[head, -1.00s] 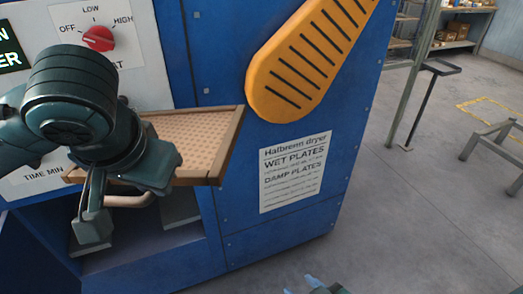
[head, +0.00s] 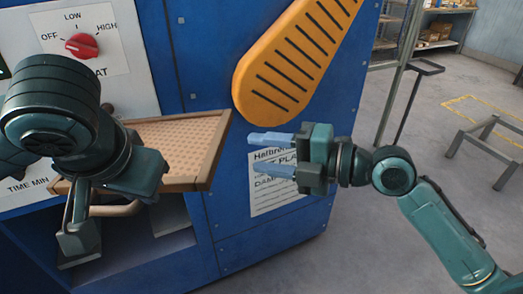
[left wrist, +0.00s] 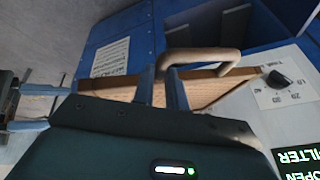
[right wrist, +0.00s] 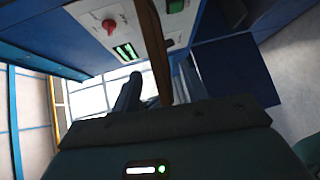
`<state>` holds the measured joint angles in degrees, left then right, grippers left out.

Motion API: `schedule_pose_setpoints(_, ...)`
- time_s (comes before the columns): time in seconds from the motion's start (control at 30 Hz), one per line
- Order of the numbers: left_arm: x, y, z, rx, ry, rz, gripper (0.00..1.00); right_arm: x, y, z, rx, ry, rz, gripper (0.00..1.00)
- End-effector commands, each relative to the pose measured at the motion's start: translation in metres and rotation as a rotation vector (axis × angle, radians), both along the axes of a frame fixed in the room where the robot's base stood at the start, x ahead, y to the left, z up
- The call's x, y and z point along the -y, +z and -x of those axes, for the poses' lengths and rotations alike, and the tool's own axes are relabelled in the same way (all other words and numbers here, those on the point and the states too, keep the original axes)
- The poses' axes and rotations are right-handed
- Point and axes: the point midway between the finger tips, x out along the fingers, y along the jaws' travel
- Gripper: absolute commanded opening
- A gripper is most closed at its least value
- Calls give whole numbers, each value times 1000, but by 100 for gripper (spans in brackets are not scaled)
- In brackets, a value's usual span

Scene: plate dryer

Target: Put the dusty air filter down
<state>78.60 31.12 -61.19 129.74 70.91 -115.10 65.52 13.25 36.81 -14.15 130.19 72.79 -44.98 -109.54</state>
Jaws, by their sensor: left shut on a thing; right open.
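The air filter (head: 180,145) is a wood-framed panel with a beige dotted face, in front of the blue dryer in the head view. My left gripper is shut on its tan handle (left wrist: 205,55); its fingers (left wrist: 162,88) cross the handle in the left wrist view. In the head view my left wrist hides part of the filter. My right gripper (head: 262,153) is open and empty, just right of the filter's right end. In the right wrist view the filter's edge (right wrist: 155,45) lines up between the open fingers (right wrist: 158,90); I see no contact.
The dryer (head: 185,60) has a red heat knob (head: 82,45), an orange slotted cover (head: 295,65) and a white label (head: 270,190). A dark recess (head: 150,245) lies below the filter. Open floor is at the right, with a grey metal frame (head: 490,140) and shelving (head: 440,30).

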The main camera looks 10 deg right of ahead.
Motion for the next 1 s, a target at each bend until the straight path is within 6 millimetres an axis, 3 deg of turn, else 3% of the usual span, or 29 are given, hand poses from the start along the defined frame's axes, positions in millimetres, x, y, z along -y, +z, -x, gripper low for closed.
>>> schedule_pose_setpoints(0.17, 0, 1, 0, 3, 0, 1, 0, -12, 3, -5, 24, 15, 8, 44)
schedule_pose_setpoints(0.6, 0, 1, 0, 3, 0, 1, 0, -79, -8, -47, 19, 15, 7, 44)
schedule_pose_setpoints(0.8, 0, 1, 0, 3, 0, 1, 0, -96, -12, -59, 20, 13, 9, 44)
schedule_pose_setpoints(1.0, 0, 1, 0, 3, 0, 1, 0, -101, -13, -62, 19, 13, 11, 44)
